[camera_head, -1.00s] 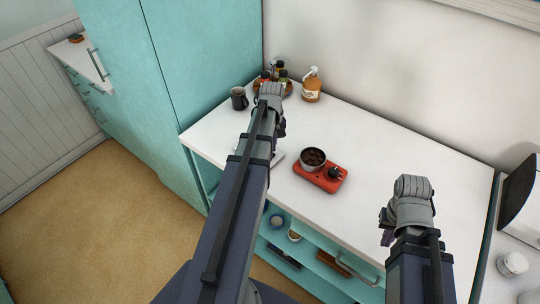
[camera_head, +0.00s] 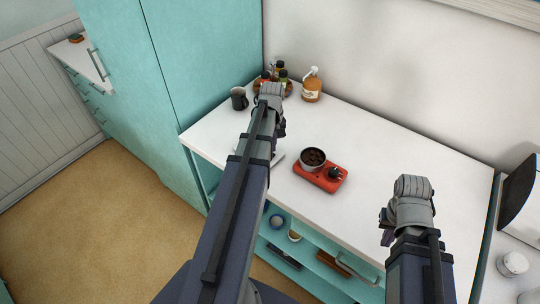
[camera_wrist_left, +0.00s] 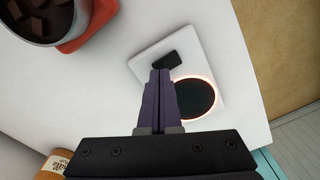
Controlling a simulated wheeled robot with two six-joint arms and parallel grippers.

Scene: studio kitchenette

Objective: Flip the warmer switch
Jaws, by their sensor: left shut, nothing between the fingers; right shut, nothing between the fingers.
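The warmer is a flat white plate (camera_wrist_left: 207,62) with a dark round pad (camera_wrist_left: 196,97) inside a glowing orange rim. Its small black switch (camera_wrist_left: 166,61) sits near the plate's other end in the left wrist view. My left gripper (camera_wrist_left: 160,73) is shut and empty, its tips right at the switch; contact cannot be told. In the head view the warmer (camera_head: 277,159) is mostly hidden behind my left arm. My right gripper (camera_head: 386,236) is shut and empty over the counter's front right part.
A dark mug (camera_head: 238,98), a pump bottle (camera_head: 312,86) and several small bottles (camera_head: 281,76) stand at the back left. The right of the white counter (camera_head: 400,150) is clear.

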